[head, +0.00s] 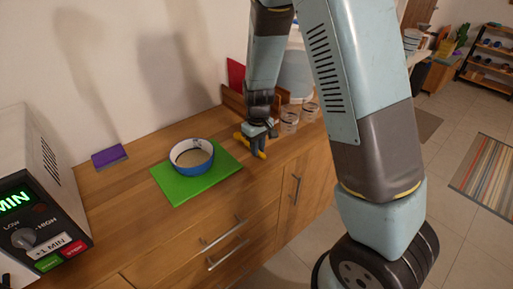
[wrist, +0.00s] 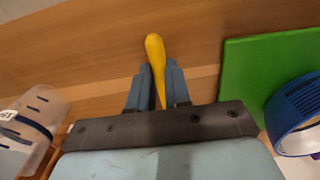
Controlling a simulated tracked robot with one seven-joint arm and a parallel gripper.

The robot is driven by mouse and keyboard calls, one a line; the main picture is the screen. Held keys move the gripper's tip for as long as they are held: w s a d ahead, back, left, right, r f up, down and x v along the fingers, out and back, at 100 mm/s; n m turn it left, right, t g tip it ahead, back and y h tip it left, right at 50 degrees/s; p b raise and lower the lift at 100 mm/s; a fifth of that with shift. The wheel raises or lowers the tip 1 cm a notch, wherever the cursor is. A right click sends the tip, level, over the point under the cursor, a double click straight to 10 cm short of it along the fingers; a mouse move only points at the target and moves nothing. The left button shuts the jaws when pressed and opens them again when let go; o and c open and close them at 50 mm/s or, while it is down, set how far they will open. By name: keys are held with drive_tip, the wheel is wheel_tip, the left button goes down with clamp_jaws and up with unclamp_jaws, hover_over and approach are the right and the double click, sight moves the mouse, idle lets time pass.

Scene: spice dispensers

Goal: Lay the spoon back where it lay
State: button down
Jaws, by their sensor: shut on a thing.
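My gripper (head: 257,142) is low over the wooden counter, just right of the green mat, in the head view. It is shut on the yellow spoon (head: 262,155), which also shows between the fingers in the wrist view (wrist: 156,60). Its rounded yellow end sticks out past the fingertips there. Another yellow part shows left of the fingers in the head view. The rest of the spoon is hidden by my gripper. I cannot tell whether the spoon touches the counter.
A blue and white bowl (head: 192,145) stands on the green mat (head: 190,190). Clear containers (head: 290,118) stand close behind and right of my gripper. A purple sponge-like block (head: 109,156) and a microwave (head: 40,190) are at left. Bare counter (wrist: 90,50) lies ahead of the fingers.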

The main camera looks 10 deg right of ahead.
drive_tip(key=shift+f, duration=0.2)
drive_tip(key=c, duration=1.1)
unclamp_jaws()
wheel_tip(320, 180, up, 12)
drive_tip(key=s+d+r+m+t+y, duration=0.1)
drive_tip(key=s+d+r+m, duration=0.1)
drive_tip(key=s+d+r, duration=0.4)
drive_tip(key=s+d+r+m+t, duration=0.1)
drive_tip(key=s+d+r, duration=0.15)
drive_tip(key=r, duration=0.45)
drive_tip(key=shift+s+d+r+m+t+h, duration=0.15)
drive_tip(key=shift+s+d+r+m+t, duration=0.5)
drive_tip(key=shift+s+d+r, duration=1.15)
drive_tip(key=shift+s+d+r+m+t+h, duration=0.2)
drive_tip(key=shift+s+d+r+m+t, duration=0.45)
drive_tip(key=shift+s, duration=2.1)
drive_tip(key=shift+s+d+r+m+t+h, duration=0.15)
drive_tip(key=shift+s+d+r+m+t, duration=0.4)
drive_tip(key=shift+s+d+r, duration=1.25)
drive_tip(key=shift+s+a+f, duration=0.5)
drive_tip(key=shift+f, duration=0.15)
